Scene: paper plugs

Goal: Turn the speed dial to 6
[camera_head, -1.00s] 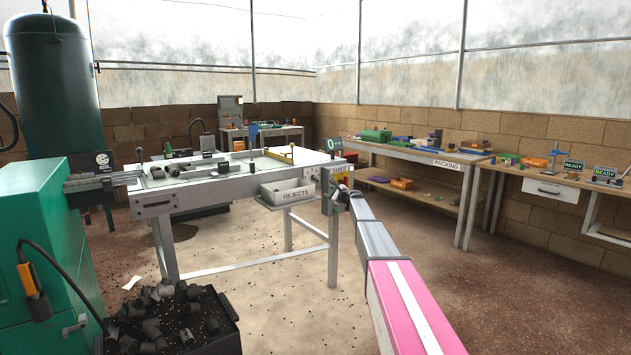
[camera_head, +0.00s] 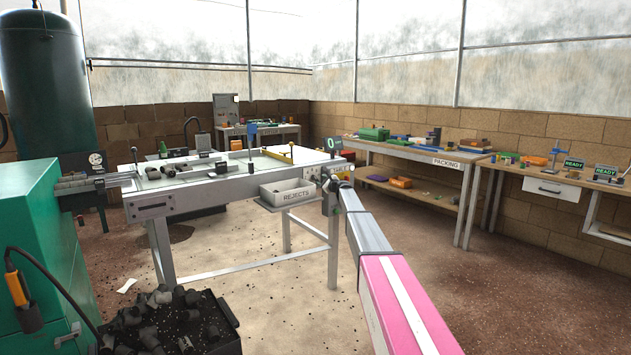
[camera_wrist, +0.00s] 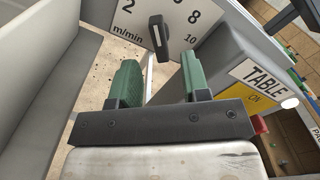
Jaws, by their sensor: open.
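The speed dial (camera_wrist: 158,38) is a black, elongated knob on a white panel marked 2, 8, 10 and m/min. It stands nearly upright in the wrist view, its upper end tilted slightly left; the top of the scale is cut off, so its exact reading is unclear. My gripper (camera_wrist: 159,78) is open, with its green fingers apart and nothing between them. The fingertips appear just below the dial in the picture, one to each side. In the head view my gripper (camera_head: 328,184) is at the table's right front corner, and the dial is too small to make out.
A grey box with a yellow TABLE ON label (camera_wrist: 262,87) is close right of my gripper, with a red button (camera_wrist: 259,125) below. A REJECTS bin (camera_head: 288,193) hangs on the table's front. A black crate of plugs (camera_head: 175,325) stands on the floor at left.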

